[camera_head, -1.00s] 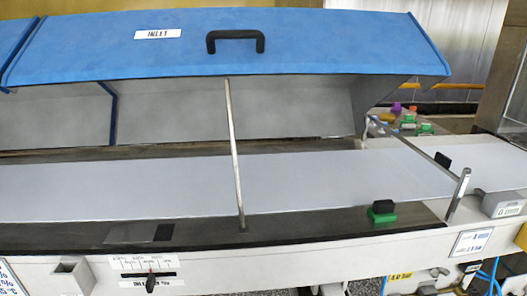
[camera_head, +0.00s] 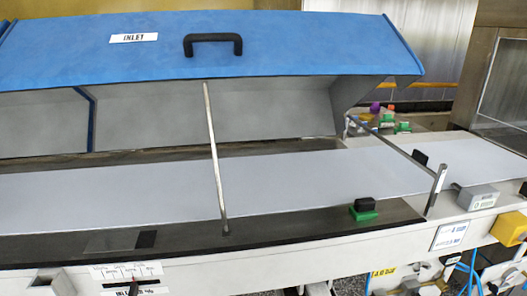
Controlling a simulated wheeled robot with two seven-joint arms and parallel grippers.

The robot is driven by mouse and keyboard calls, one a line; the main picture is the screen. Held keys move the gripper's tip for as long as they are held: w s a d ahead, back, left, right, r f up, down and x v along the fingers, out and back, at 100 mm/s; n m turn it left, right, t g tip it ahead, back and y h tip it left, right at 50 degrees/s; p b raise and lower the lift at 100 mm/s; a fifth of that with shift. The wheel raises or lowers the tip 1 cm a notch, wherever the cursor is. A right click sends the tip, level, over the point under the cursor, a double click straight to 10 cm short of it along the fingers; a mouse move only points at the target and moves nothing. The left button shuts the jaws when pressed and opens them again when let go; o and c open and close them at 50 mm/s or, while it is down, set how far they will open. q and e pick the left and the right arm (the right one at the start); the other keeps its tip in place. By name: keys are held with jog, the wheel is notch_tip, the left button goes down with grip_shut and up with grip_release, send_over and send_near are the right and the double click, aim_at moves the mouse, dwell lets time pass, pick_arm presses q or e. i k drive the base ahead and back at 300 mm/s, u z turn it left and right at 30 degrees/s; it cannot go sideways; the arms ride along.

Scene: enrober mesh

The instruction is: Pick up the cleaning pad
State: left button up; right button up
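A small block with a green base and a black top, which looks like the cleaning pad (camera_head: 364,213), sits on the dark front ledge (camera_head: 290,229) of the machine. It is right of the middle of the view, just in front of the pale belt (camera_head: 300,185) and left of a short metal post. It stands upright with nothing touching it from above. Neither of my grippers shows in the head view.
A blue hood (camera_head: 290,50) with a black handle (camera_head: 213,45) stands raised, held by a thin metal rod (camera_head: 214,160). A metal post (camera_head: 435,190) rises right of the pad. A grey box (camera_head: 478,197) sits farther right. Several small coloured items stand at the back right.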

aim_at(363, 209)
jog(key=k, duration=0.5)
jog(key=u, duration=2.6)
jog(key=k, duration=0.9)
jog(key=z, duration=1.95)
jog(key=i, duration=0.5)
jog(key=z, duration=0.05)
